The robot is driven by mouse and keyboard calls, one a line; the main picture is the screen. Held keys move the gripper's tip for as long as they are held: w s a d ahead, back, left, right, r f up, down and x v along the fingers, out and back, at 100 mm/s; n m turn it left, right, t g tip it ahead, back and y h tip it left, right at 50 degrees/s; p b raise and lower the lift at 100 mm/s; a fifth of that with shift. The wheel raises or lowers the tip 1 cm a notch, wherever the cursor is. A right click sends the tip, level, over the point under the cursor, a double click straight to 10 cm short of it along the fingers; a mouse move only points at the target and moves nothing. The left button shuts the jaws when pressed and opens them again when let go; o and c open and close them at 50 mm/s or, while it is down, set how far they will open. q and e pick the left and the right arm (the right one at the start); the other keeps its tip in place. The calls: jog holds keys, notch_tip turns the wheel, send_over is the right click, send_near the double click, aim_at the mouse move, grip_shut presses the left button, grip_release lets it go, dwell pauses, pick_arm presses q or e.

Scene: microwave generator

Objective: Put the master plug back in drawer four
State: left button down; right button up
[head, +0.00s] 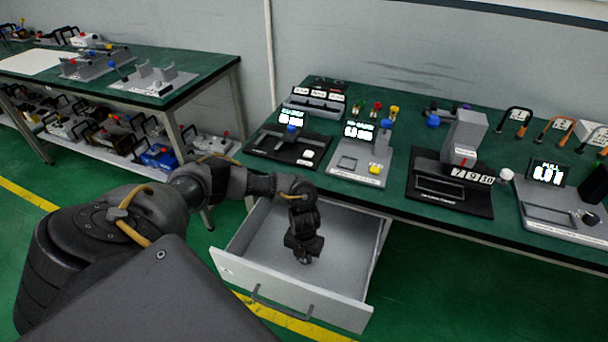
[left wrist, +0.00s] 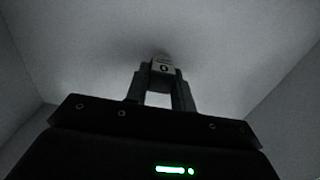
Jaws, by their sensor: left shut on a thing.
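A grey drawer (head: 345,295) stands pulled open under the front edge of the bench. My left gripper (head: 304,258) points down inside it, over the drawer floor. In the left wrist view, the two fingers (left wrist: 163,82) are shut on a small block with a light face marked 0, taken to be the master plug (left wrist: 163,67). The plug is close to the drawer floor; I cannot tell whether it touches. In the head view the gripper hides most of the plug. My right gripper is not in view.
The green bench (head: 395,205) above the drawer carries a black test stand (head: 450,190), a grey device with a display (head: 360,155) and several coloured-handled tools. A second bench (head: 200,80) stands at the left.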

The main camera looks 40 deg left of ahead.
pick_arm(q)
jog(key=shift+f, duration=0.2)
jog(key=shift+f, duration=0.15)
jog(key=c, duration=1.2)
grip_release()
jog(key=shift+r, duration=0.5)
notch_tip(320, 180, up, 11)
jog(key=shift+r+p, duration=0.2)
jog(key=shift+p, duration=0.4)
jog(key=shift+r, duration=0.1)
